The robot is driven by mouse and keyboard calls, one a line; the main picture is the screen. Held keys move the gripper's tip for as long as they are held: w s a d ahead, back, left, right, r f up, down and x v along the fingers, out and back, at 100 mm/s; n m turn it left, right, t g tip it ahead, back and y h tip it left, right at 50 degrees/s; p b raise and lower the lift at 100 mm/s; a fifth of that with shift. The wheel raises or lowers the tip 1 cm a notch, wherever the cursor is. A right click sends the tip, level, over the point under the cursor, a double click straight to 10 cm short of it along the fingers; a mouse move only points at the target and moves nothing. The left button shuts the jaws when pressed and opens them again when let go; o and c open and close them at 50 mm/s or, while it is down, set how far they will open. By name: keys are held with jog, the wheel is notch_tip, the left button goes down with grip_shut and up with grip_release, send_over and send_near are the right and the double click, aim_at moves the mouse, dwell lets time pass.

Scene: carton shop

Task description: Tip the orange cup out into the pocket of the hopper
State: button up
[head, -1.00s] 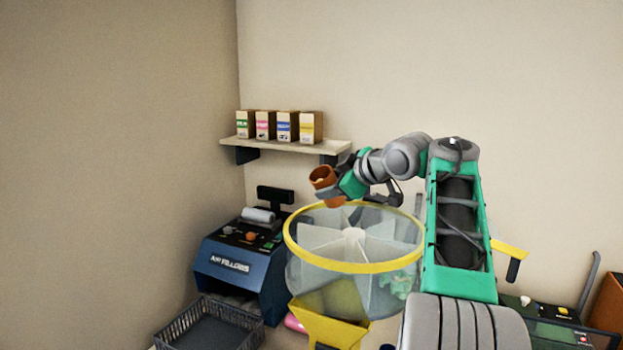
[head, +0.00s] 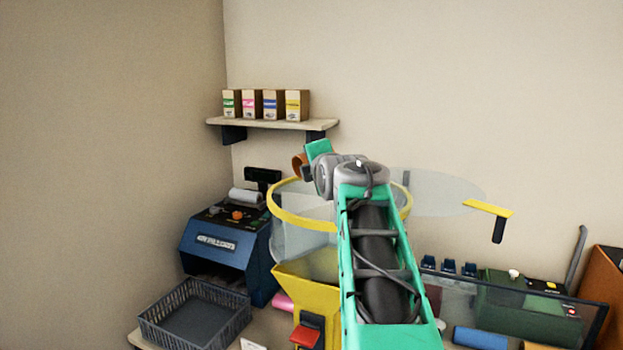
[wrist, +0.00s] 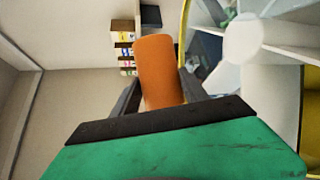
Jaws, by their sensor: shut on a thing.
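The orange cup (wrist: 158,72) is between the two dark fingers of my gripper (wrist: 160,90) in the wrist view, and my gripper is shut on it. In the head view the cup (head: 298,162) shows only in part behind my wrist, near the back left rim of the hopper. The inside of the cup is hidden. The hopper (head: 285,217) is a clear round drum with a yellow rim, split into pockets by pale dividers around a hub. The hub (wrist: 243,38) and dividers also show at the right of the wrist view. My arm hides much of the drum.
A shelf (head: 272,123) with several small cartons (head: 262,104) is on the wall behind. A blue machine (head: 228,245) stands left of the hopper, with a grey basket (head: 195,318) in front. A clear lid (head: 438,192) with a yellow handle (head: 489,208) extends right of the drum.

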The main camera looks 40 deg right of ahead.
jog(key=shift+a+f+n+t+h+b, duration=0.3)
jog(key=shift+n+b, duration=0.45)
jog(key=shift+b, duration=1.25)
jog(key=shift+a+f+n+t+h+b, duration=0.25)
jog(key=shift+n+b, duration=0.5)
jog(key=shift+b, duration=1.2)
jog(key=shift+r+n+t+b, duration=0.15)
jog(key=shift+n+t+b, duration=0.1)
jog(key=shift+n+b, duration=0.25)
jog(key=shift+a+r, duration=0.1)
jog(key=shift+r, duration=0.05)
